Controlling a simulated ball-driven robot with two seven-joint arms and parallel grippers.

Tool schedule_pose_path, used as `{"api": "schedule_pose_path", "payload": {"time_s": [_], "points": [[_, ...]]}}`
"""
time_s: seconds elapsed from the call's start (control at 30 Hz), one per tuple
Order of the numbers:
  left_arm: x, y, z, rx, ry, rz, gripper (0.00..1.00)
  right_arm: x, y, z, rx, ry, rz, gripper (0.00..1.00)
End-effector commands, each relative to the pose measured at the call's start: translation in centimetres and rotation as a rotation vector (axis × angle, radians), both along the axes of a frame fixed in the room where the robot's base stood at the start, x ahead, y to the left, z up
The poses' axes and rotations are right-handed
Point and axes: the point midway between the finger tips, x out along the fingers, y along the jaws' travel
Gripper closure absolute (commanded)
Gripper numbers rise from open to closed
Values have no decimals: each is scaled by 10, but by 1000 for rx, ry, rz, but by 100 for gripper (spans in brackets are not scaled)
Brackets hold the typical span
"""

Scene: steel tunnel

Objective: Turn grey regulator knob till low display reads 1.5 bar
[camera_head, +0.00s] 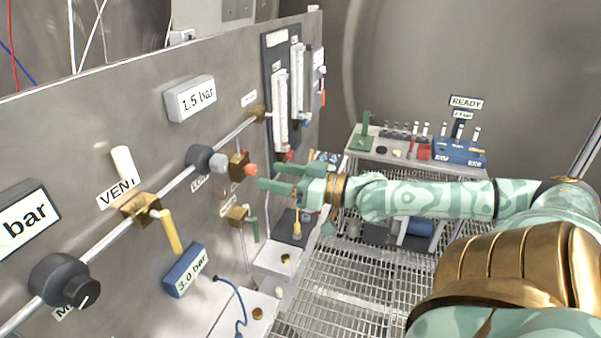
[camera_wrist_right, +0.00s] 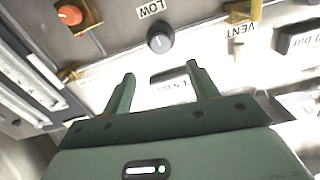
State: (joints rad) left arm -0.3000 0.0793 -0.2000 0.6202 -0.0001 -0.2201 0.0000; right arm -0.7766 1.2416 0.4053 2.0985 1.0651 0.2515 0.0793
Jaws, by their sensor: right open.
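The grey regulator knob (camera_head: 218,163) sits on the pipe on the steel panel, and the LOW label beside it reads clearly in the wrist view, where the knob (camera_wrist_right: 160,38) has a white mark. The display (camera_head: 190,98) above it reads 1.5 bar. My right gripper (camera_head: 268,176) is open and empty, to the right of the knob and apart from it. In the wrist view the fingertips (camera_wrist_right: 160,72) point toward the panel, with the knob beyond them and part of the display between them. My left gripper is not in view.
An orange knob (camera_head: 250,170) is close to my right fingertips. Along the panel are a VENT valve with a yellow lever (camera_head: 171,232), a black knob (camera_head: 80,290) and a blue 3.0 bar display (camera_head: 187,270). A bench (camera_head: 365,151) with small items stands behind. Grating covers the floor.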

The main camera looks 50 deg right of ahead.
Motion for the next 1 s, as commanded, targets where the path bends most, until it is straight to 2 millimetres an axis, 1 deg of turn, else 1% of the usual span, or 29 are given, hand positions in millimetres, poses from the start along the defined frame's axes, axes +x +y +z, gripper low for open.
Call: {"api": "schedule_pose_path", "payload": {"time_s": [0.03, 0.2, 0.4, 0.53, 1.0], "points": [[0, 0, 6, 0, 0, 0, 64, -7, -3, 1, 0, 5, -2, 41], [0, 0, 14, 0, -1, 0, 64, -25, -10, 2, 1, 4, -1, 41], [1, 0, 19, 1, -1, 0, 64, -39, -16, 1, 1, 1, 1, 41], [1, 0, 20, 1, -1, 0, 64, -42, -17, 1, 0, 1, 2, 41], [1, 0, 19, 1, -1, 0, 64, -41, -17, 0, 0, 1, 1, 41]]}}
